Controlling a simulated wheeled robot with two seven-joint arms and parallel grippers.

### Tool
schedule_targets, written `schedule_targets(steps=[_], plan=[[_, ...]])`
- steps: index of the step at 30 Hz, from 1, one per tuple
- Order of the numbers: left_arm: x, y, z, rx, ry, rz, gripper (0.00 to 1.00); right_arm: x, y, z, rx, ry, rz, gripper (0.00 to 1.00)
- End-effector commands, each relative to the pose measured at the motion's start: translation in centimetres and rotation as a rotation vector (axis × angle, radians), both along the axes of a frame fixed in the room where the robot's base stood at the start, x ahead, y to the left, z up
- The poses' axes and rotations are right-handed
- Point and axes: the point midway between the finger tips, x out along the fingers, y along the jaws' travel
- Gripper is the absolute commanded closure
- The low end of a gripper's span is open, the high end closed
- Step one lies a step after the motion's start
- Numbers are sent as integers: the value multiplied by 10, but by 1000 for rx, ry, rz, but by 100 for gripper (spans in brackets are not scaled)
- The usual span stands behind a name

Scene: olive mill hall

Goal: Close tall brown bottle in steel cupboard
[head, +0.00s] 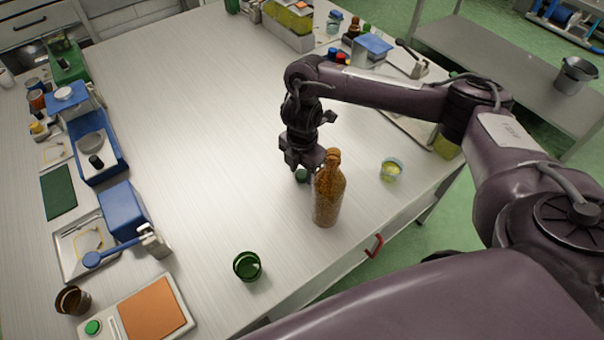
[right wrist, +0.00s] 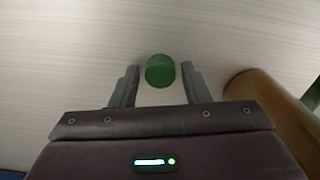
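The tall brown bottle (head: 327,197) stands upright near the front edge of the table, and its side also shows at the right in the right wrist view (right wrist: 268,108). Whether its mouth is bare is too small to tell. A small dark green cap (head: 301,176) is on the table just left of the bottle. My right gripper (head: 304,168) points down over the cap. In the right wrist view the cap (right wrist: 160,70) is between the open fingers, with a gap on each side. My left gripper is not in view. I cannot identify the steel cupboard.
A green cup (head: 247,266) stands front left of the bottle, and a small jar with yellow contents (head: 391,169) right of it. A red drawer handle (head: 374,246) is on the table front. Trays and blue equipment (head: 122,208) line the left side. The table middle is clear.

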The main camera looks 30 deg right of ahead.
Motion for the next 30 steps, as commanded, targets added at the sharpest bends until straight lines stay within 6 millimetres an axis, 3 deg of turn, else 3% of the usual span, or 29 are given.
schedule_targets(steps=[1, 7, 20, 26, 30], plan=[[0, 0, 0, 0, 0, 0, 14, 0, 0, 0, 0, 0, 0, 65], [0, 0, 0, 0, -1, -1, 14, 0, 0, 0, 0, 0, 0, 91], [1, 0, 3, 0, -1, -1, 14, 1, 0, 7, -1, -3, 1, 92], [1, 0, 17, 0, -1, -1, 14, 2, -1, 36, -2, -5, 1, 92], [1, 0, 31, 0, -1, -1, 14, 2, -1, 71, -2, -7, 2, 92]])
